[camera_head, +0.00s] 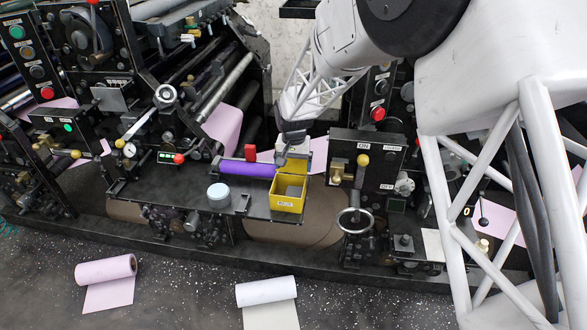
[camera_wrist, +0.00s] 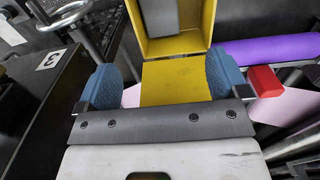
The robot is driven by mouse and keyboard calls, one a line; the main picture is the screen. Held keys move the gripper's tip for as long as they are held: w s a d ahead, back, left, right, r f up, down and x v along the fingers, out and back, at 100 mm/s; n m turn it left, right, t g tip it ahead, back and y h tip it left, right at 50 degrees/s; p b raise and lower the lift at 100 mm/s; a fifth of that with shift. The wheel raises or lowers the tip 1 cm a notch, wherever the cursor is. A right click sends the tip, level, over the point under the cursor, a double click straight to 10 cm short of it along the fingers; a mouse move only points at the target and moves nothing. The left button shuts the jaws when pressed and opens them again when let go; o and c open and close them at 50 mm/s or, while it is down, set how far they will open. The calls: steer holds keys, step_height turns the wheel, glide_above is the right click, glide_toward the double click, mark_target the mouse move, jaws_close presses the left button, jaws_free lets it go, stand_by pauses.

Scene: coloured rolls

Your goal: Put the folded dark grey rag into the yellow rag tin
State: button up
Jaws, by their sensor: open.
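The yellow rag tin (camera_head: 287,205) stands open on the dark machine shelf, with its yellow lid (camera_wrist: 178,82) raised at the back. My gripper (camera_head: 291,150) is just above and behind the tin, over the lid. In the wrist view its two blue finger pads are wide apart with nothing gripped; the lid shows between them. I cannot tell if they touch the lid.
A purple roll (camera_head: 246,169) lies left of the tin, with a red block (camera_head: 250,152) behind it. A light blue round pot (camera_head: 218,194) stands further left on the shelf. A black control box (camera_head: 366,158) rises close on the right. Pale rolls (camera_head: 266,291) lie on the floor.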

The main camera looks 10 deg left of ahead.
steer(key=shift+r, duration=2.6)
steer(key=s+d+r, duration=1.5)
steer(key=s+d, duration=0.3)
steer(key=d, duration=0.1)
steer(key=s+d+r+t, duration=0.1)
steer(key=s+d, duration=0.4)
steer(key=s, duration=0.6)
steer(key=s+d+r+t, duration=0.1)
steer(key=s+d, duration=0.5)
steer(key=s, duration=0.5)
steer(key=shift+d+r+t, duration=0.15)
steer(key=shift+d+t, duration=0.15)
